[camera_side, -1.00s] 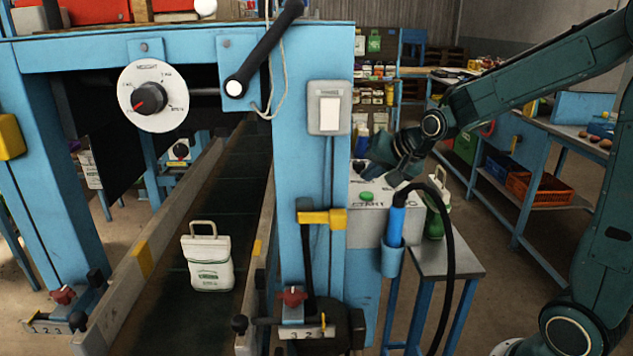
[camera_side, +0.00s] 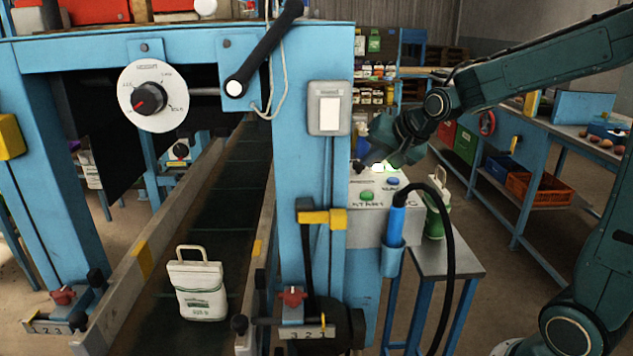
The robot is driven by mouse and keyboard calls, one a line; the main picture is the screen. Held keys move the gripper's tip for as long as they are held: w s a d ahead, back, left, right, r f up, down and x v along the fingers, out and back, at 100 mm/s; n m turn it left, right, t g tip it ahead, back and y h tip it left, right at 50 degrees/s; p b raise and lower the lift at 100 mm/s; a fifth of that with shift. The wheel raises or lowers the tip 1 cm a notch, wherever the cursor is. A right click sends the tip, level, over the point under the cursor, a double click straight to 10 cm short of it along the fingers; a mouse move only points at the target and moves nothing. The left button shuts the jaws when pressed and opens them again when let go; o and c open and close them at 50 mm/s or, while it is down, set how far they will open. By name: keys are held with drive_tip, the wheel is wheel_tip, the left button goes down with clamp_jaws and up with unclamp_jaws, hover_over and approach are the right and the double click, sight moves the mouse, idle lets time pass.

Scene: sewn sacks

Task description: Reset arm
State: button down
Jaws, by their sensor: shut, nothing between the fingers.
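My gripper (camera_side: 384,166) is shut and empty, at the far edge of the grey control box (camera_side: 372,228). Its fingertips are small and partly lost against a bright white-green glow on the box top. A green button (camera_side: 367,196) marked START and a blue button (camera_side: 393,181) sit on the box, in front of the gripper. A white sewn sack (camera_side: 200,288) with a handle and green print stands upright on the dark conveyor belt (camera_side: 235,190), well to the left of my gripper.
The blue machine frame (camera_side: 312,200) stands between the belt and my arm. A blue tool (camera_side: 397,222) with a black cable hangs in a holder beside the box. Shelves and a workbench stand behind.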

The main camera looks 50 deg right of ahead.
drive_tip(key=s+a+n+g, duration=0.1)
drive_tip(key=s+a+n, duration=0.2)
drive_tip(key=s, duration=0.5)
drive_tip(key=s+a+n+g+y, duration=0.1)
drive_tip(key=s+a+n, duration=0.3)
drive_tip(key=s, duration=0.4)
drive_tip(key=s+a+n+g, duration=0.1)
drive_tip(key=s+a+n, duration=0.2)
drive_tip(key=s, duration=0.5)
drive_tip(key=shift+a+n, duration=0.4)
drive_tip(key=shift+a, duration=0.05)
